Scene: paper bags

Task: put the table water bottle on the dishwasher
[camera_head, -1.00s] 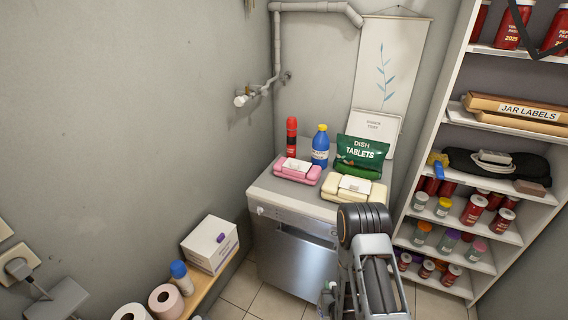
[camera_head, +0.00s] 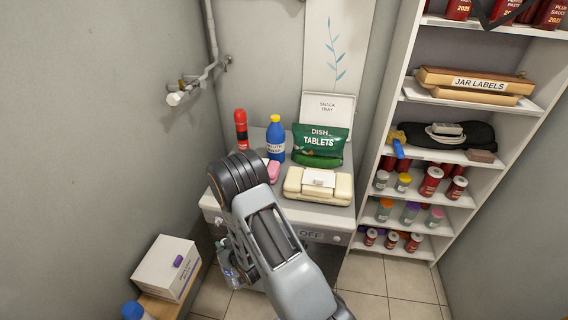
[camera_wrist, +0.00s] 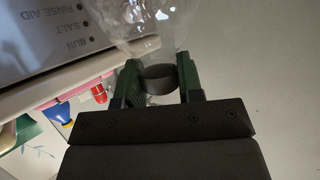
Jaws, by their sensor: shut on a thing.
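A clear bottle (camera_wrist: 150,22) with a dark cap (camera_wrist: 158,78) is between the green fingers of my gripper (camera_wrist: 160,82), which is shut on it near the cap. In the head view, the clear bottle (camera_head: 229,268) is low beside the dishwasher's front, partly hidden by my arm; my gripper is hidden there. The dishwasher (camera_head: 311,235) has an OFF display on its front and a crowded top. Its panel (camera_wrist: 45,35) shows close to the bottle in the wrist view.
On the dishwasher stand a red can (camera_head: 241,131), a blue bottle (camera_head: 275,140), a green tablets bag (camera_head: 318,148), a cream case (camera_head: 322,183), a pink case (camera_head: 273,171) and a snack tray box (camera_head: 328,106). Shelves (camera_head: 424,150) stand right; a white box (camera_head: 165,265) is lower left.

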